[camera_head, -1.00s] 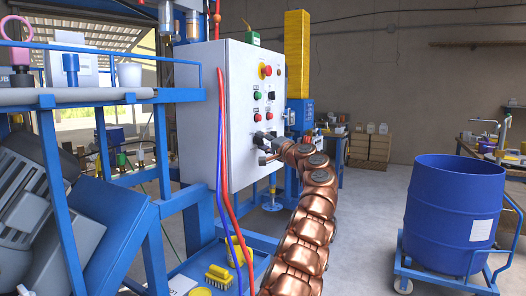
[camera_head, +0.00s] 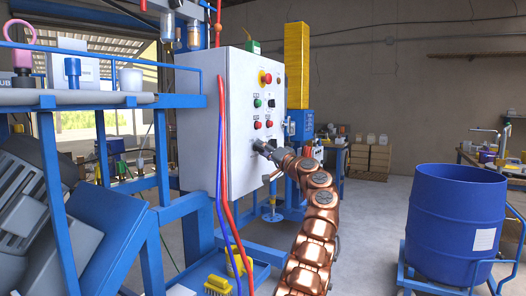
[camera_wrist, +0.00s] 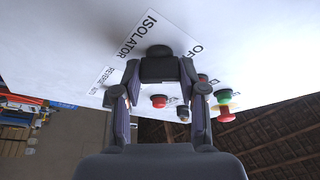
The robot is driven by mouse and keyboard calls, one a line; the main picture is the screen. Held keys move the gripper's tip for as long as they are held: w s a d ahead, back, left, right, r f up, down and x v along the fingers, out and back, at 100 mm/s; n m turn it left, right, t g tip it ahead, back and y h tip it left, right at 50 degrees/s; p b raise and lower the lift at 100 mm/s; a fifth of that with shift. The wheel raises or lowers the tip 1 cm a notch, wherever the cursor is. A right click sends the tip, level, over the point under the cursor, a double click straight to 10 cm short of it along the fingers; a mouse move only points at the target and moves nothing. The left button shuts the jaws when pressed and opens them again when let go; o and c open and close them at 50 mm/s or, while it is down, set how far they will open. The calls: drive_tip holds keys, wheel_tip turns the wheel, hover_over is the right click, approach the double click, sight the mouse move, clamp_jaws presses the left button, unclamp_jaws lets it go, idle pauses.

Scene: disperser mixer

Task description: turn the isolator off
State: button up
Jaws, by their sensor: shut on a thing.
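The isolator (camera_wrist: 160,69) is a dark switch on the white control cabinet (camera_head: 238,90), under a label reading ISOLATOR in the wrist view, with a partly covered word starting "OF" beside it. My gripper (camera_wrist: 160,72) has one finger on each side of the switch and is shut on it. In the head view my gripper (camera_head: 263,148) is at the lower part of the cabinet's front face. It hides the isolator there, so I cannot tell its exact angle.
Red and green buttons and a red emergency stop (camera_head: 265,78) sit above my gripper on the panel. Red and blue hoses (camera_head: 221,150) hang at the cabinet's near edge. A blue drum (camera_head: 455,222) stands on a trolley at right. Open floor lies between.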

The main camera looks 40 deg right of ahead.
drive_tip(key=o, duration=1.1)
drive_tip(key=shift+o, duration=0.2)
drive_tip(key=r+v, duration=0.1)
drive_tip(key=v, duration=1)
drive_tip(key=shift+s+d, duration=0.25)
drive_tip(key=shift+d, duration=0.3)
drive_tip(key=shift+s, duration=0.15)
drive_tip(key=shift+a+f, duration=0.5)
drive_tip(key=shift+f, duration=0.05)
